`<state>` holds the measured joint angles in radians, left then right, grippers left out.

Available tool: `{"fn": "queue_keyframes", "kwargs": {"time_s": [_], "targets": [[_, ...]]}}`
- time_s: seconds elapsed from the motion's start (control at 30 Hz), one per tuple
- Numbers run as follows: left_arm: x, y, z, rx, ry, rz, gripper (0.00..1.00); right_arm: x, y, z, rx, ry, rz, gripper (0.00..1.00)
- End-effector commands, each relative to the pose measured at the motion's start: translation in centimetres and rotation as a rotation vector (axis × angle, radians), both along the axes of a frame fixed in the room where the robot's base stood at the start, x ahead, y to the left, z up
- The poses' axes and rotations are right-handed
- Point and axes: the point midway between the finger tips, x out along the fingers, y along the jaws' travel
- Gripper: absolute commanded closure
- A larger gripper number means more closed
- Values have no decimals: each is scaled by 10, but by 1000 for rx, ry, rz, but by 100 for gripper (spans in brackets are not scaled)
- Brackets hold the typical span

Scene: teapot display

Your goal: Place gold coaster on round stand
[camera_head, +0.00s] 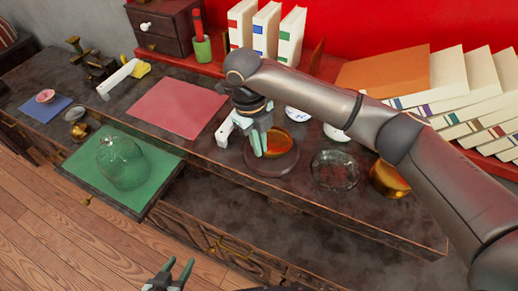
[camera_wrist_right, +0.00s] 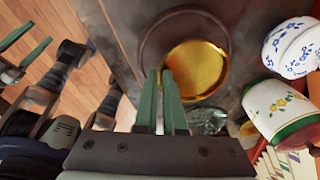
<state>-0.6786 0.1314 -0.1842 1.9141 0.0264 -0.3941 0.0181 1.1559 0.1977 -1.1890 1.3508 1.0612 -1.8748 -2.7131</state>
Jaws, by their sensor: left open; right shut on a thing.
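The gold coaster (camera_head: 279,139) is a shiny round dish over the dark brown round stand (camera_head: 268,168). My right gripper (camera_head: 258,150) is shut on the coaster's near-left edge. In the right wrist view the gripper's green fingers (camera_wrist_right: 165,90) pinch the edge of the coaster (camera_wrist_right: 198,68), and the stand's rim (camera_wrist_right: 148,45) shows around and beyond it. The coaster is off-centre over the stand in that view; I cannot tell whether they touch. My left gripper (camera_head: 172,275) is open and empty at the bottom of the head view, away from the table.
A clear glass dish (camera_head: 334,170) and a gold bowl (camera_head: 390,180) stand right of the stand. White cups (camera_head: 297,114) are behind it. A glass dome (camera_head: 121,163) sits on a green mat (camera_head: 160,168). The pink mat (camera_head: 180,107) is bare.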

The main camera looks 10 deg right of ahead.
Motion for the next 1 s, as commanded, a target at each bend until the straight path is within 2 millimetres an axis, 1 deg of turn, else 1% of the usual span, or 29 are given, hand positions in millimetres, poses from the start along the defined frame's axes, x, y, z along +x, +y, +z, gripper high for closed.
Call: {"fn": "queue_keyframes", "kwargs": {"time_s": [0.03,0.13,0.47,0.5,0.73,0.77,1.0], "targets": [[0,0,1,0,0,0,50,-2,1,-9,0,5,2,100],[0,0,2,0,0,0,50,-1,1,-22,0,2,1,100],[0,0,2,0,0,0,50,-1,2,-25,1,1,2,100],[0,0,2,0,0,0,50,-1,2,-26,1,1,2,91],[0,0,2,0,0,0,50,-1,2,-25,1,1,2,65],[0,0,2,0,0,0,50,-1,2,-25,1,1,2,63],[0,0,2,0,0,0,50,-1,2,-24,1,0,2,63]]}}
